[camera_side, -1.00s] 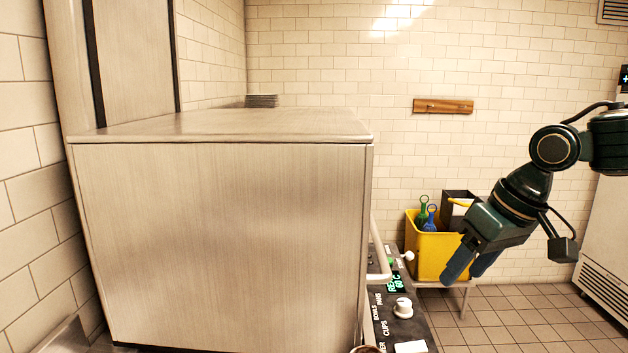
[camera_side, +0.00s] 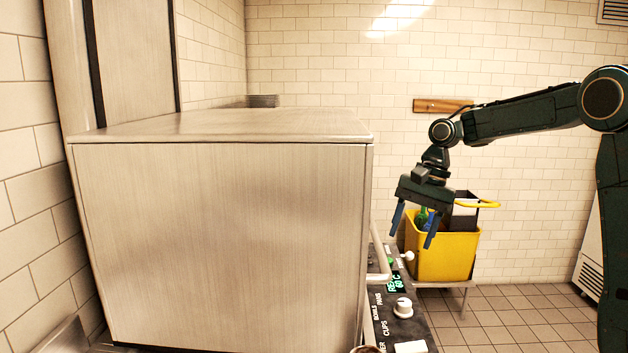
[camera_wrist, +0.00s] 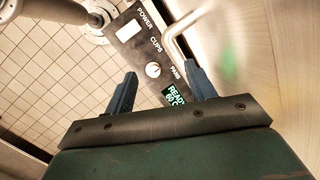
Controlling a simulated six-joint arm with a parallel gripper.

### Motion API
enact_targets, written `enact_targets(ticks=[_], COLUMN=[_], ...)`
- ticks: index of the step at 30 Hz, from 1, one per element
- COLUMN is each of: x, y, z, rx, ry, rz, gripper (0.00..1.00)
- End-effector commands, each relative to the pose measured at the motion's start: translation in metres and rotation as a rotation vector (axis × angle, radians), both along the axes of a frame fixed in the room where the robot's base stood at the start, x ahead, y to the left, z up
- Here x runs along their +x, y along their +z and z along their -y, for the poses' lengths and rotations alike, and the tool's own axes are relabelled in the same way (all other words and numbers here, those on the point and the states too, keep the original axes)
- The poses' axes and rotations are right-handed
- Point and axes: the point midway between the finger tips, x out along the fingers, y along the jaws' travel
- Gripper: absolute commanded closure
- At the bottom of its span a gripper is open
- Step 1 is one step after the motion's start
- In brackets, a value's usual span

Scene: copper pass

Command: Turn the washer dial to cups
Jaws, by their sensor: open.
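The washer dial (camera_side: 403,307) is a white round knob on the dark control panel (camera_side: 417,328) at the washer's front. Labels for bowls, pans and cups stand beside it in the side view. In the wrist view the dial (camera_wrist: 153,70) shows beyond my fingertips, between the CUPS and PANS labels. A lit green display (camera_side: 397,282) reads READY-like text and 60 C. My gripper (camera_side: 414,239) is open and empty, pointing down above and behind the dial in the side view, apart from it. In the wrist view my gripper (camera_wrist: 160,76) has its fingers spread.
The large steel washer body (camera_side: 220,245) fills the left, with a pale bar handle (camera_side: 379,262) at its front edge by the panel. A yellow bin (camera_side: 442,257) with bottles stands on a small stand behind my gripper. Tiled floor (camera_side: 520,325) is clear at the right.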

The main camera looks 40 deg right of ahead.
Motion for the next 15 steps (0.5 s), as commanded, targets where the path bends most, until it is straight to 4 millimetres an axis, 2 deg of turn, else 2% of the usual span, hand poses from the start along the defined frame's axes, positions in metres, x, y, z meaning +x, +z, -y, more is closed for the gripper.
enact_targets(ticks=[1, 9, 15], x=[0.005, 0.022, 0.024], y=[-0.008, -0.046, -0.068], z=[0.012, 0.067, 0.094], rx=[0.018, 0.096, 0.131], ry=[-0.041, -0.248, -0.349], rz=[-0.027, -0.154, -0.218], gripper=[0.45, 0.45, 0.45])
